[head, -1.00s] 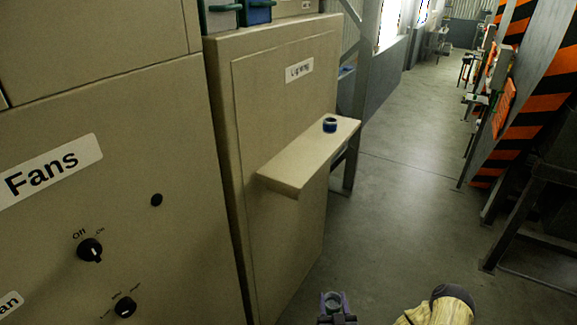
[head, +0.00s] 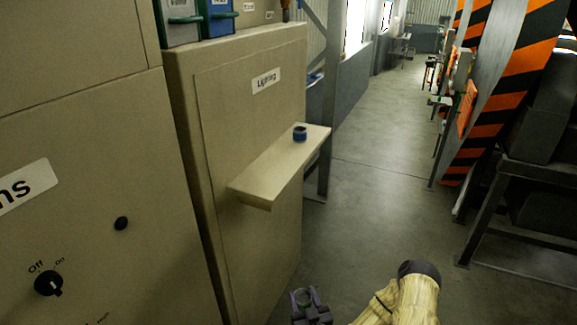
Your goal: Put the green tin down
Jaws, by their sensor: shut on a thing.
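My gripper (head: 307,303) is at the bottom edge of the head view, low and in front of the shelf. The tin's lower part is hidden or out of frame. The gripper and tin are apart from the beige shelf (head: 262,178) on the "Lighting" cabinet.
A small blue tin (head: 300,134) stands near the far end of the shelf; the shelf's nearer part is bare. A metal post stands beyond the shelf. Open floor (head: 380,210) lies to the right.

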